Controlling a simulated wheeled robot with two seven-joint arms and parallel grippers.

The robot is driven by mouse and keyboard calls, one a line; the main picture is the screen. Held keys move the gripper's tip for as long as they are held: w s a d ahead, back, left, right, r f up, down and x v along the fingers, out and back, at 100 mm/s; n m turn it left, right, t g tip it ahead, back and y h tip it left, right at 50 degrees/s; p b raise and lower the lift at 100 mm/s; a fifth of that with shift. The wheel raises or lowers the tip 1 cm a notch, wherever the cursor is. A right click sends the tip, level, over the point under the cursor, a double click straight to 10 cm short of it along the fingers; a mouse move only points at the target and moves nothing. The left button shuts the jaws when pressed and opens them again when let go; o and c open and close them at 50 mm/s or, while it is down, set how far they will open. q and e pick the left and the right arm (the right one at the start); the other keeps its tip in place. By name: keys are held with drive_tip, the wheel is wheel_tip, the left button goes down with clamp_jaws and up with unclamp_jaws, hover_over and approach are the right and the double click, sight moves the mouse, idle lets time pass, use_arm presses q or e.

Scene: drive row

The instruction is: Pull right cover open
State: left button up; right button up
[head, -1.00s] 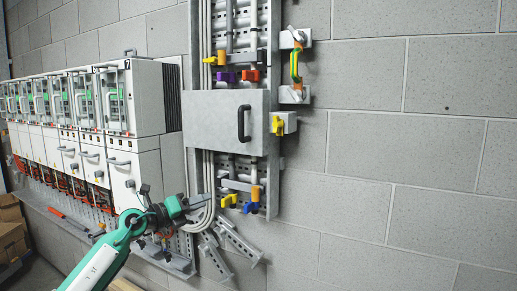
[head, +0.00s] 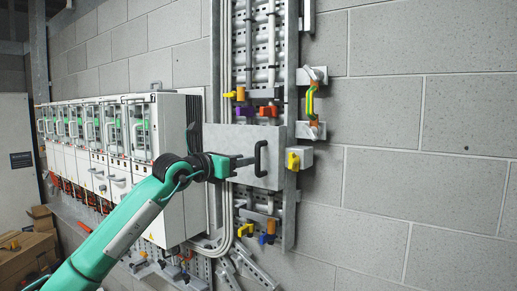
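The cover is a flat grey panel (head: 225,139) with a black bar handle (head: 261,159) at its right side, mounted on the wall rail. It looks closed. My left gripper (head: 250,161) is in front of the cover, its fingers pointing right, with the tips at or just left of the handle. I cannot tell whether they touch the handle or how far apart they are. My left arm hides the lower left part of the cover. My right gripper is not in view.
A row of white drive cabinets (head: 170,122) stands left of the cover. Yellow, purple and orange levers sit above it, and a yellow lever (head: 293,162) is on a box just to its right. Cardboard boxes (head: 25,255) are at the lower left. The block wall at right is bare.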

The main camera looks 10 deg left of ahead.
sight(258, 169)
use_arm(q)
drive_tip(key=p+x, duration=0.3)
drive_tip(key=x, duration=0.3)
drive_tip(key=shift+w+d, duration=0.2)
drive_tip(key=shift+w, duration=0.05)
drive_tip(key=shift+c, duration=0.4)
clamp_jaws()
